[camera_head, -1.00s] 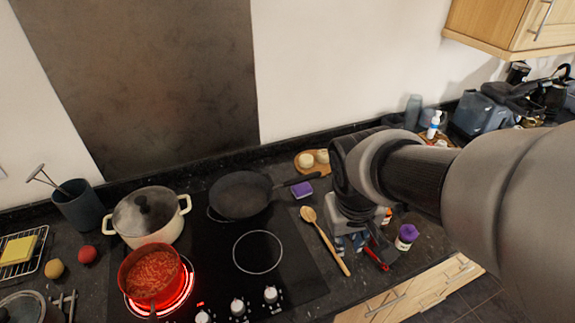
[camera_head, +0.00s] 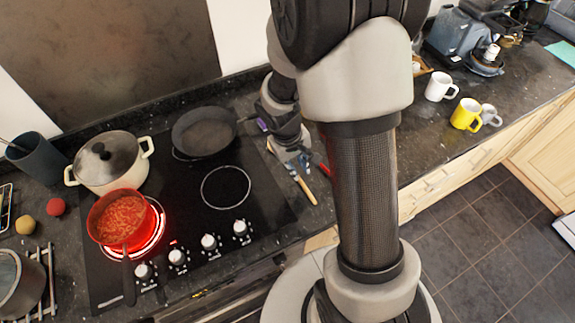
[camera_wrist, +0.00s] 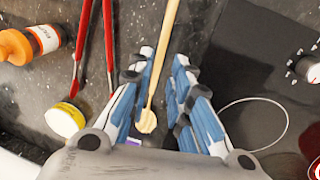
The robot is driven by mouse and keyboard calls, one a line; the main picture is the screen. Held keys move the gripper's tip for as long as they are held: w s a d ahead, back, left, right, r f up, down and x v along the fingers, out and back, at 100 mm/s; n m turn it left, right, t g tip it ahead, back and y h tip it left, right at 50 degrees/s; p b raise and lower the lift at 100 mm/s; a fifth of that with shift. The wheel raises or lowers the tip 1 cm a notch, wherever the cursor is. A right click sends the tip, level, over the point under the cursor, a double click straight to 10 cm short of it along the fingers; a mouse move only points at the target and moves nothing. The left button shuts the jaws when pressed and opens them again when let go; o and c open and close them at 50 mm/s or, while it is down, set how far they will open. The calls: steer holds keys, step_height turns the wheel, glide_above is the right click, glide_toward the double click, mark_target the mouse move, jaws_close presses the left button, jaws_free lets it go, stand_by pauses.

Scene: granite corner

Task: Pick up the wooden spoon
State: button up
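The wooden spoon (camera_wrist: 158,75) lies on the dark counter, its pale handle running up between my two fingers in the wrist view and its bowl end nearer the palm. My gripper (camera_wrist: 164,66) is open, with one blue-and-white finger on each side of the spoon and gaps showing beside the handle. In the head view my gripper (camera_head: 296,164) is over the spoon, hiding its bowl; only the lower handle (camera_head: 307,191) shows. I cannot tell how high the fingertips are above the counter.
Red-handled tongs (camera_wrist: 80,52), an orange bottle (camera_wrist: 30,43) and a yellow-lidded jar (camera_wrist: 65,118) lie left of the spoon in the wrist view. The stove with a black pan (camera_head: 204,131), cream pot (camera_head: 110,161) and red saucepan (camera_head: 121,217) is close on the left.

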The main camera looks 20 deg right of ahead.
mark_target(300, 181)
steer(key=f+b, duration=0.1)
steer(key=f, duration=0.4)
steer(key=d+f+b, duration=0.1)
steer(key=f, duration=0.2)
steer(key=shift+w+d+f+b, duration=0.1)
steer(key=shift+w+b, duration=0.1)
steer(key=shift+b, duration=0.15)
steer(key=shift+c, duration=0.5)
jaws_close()
